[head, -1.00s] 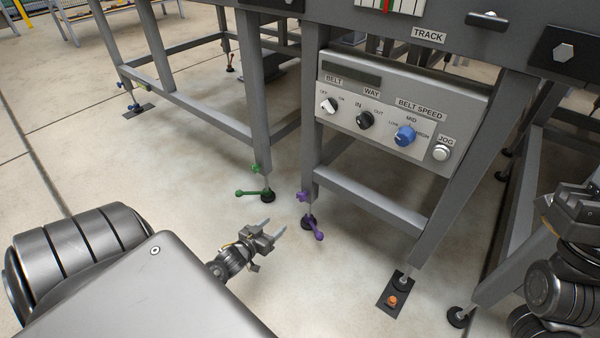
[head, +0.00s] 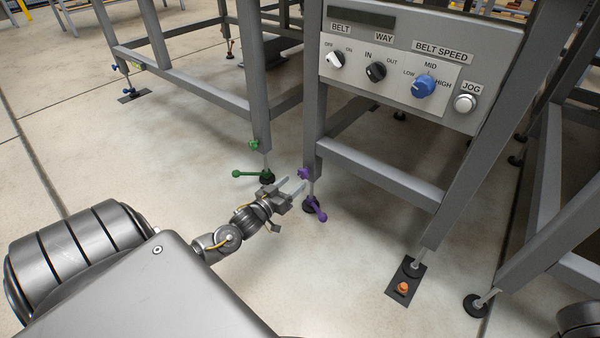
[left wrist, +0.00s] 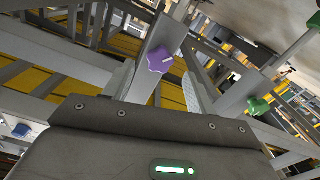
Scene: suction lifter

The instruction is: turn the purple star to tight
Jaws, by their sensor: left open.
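The purple star (head: 304,174) is a small knob on the lower end of the grey table leg, just above its thin foot stem. In the left wrist view the star (left wrist: 160,60) faces the camera, with a pale line on it. My left gripper (head: 297,184) is open and empty, its fingertips close to the star from the lower left. I cannot tell whether they touch it. The gripper's own body (left wrist: 150,140) fills the bottom of the wrist view. My right gripper is not in view.
A purple lever (head: 317,210) sticks out at the foot below the star. A green star (head: 253,145) and green lever (head: 250,173) are on the neighbouring leg. A control panel (head: 420,65) hangs above right. An orange knob (head: 403,287) sits on a floor plate. Floor in front is clear.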

